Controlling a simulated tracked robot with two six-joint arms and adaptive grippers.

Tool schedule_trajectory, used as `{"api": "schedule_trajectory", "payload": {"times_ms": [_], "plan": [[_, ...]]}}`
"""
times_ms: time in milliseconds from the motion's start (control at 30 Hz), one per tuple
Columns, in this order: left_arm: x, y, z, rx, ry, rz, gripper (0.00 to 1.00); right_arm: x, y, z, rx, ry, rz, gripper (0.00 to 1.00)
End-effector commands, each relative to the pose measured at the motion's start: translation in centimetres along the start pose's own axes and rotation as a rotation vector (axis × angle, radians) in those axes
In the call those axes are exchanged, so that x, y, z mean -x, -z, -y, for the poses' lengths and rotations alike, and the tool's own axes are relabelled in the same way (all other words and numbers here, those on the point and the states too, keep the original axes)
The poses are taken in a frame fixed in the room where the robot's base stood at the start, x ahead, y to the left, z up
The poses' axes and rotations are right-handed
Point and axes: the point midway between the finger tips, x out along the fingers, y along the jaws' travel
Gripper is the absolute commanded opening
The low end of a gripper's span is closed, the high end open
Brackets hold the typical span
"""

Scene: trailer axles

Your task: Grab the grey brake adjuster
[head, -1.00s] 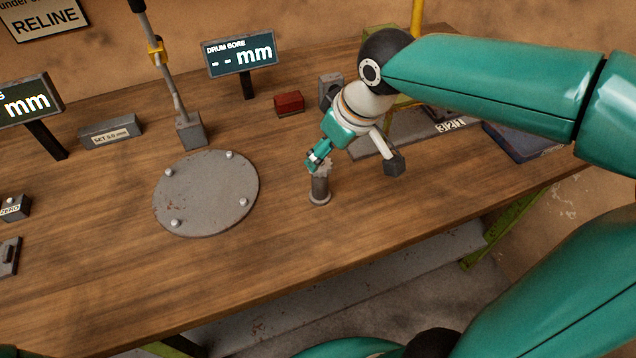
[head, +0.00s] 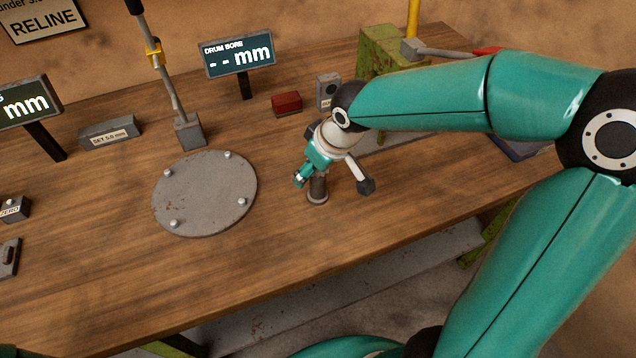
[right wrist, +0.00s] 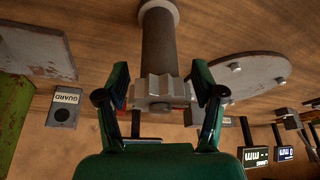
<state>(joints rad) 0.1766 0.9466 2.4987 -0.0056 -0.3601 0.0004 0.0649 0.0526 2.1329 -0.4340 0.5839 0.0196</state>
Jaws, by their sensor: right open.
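A grey toothed adjuster (right wrist: 158,90) sits at the end of a dark upright post (right wrist: 159,40), which stands on the bench. In the right wrist view, my right gripper (right wrist: 158,78) is open, with one finger on each side of the adjuster. The adjuster appears between the fingers, and whether they touch it I cannot tell. In the head view, my right gripper (head: 301,178) is at the top of the post (head: 317,189) and hides the adjuster. My left gripper is not in view.
A round grey plate (head: 205,194) with studs lies left of the post. Behind are a red block (head: 286,103), a small grey box (head: 328,91) and a DRUM BORE display (head: 239,55). The bench front is clear.

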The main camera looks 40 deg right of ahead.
Motion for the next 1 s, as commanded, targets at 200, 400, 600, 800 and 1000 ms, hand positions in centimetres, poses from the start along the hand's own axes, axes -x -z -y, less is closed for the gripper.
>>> {"api": "schedule_trajectory", "payload": {"times_ms": [200, 400, 600, 800, 1000], "plan": [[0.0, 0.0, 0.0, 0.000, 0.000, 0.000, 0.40, 0.0, 0.0, 0.0, 0.000, 0.000, 0.000, 0.38], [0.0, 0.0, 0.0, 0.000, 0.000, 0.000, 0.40, 0.1, 0.0, 0.0, 0.000, 0.000, 0.000, 0.05], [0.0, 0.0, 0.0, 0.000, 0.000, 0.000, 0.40, 0.1, 0.1, 0.0, 0.000, 0.000, -0.003, 0.00], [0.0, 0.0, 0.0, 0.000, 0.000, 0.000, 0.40, 0.3, 0.2, 0.0, -0.001, -0.001, -0.004, 0.00], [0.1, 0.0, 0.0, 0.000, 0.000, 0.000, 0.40, 1.5, 0.8, 0.0, -0.001, -0.002, -0.006, 0.00]]}}
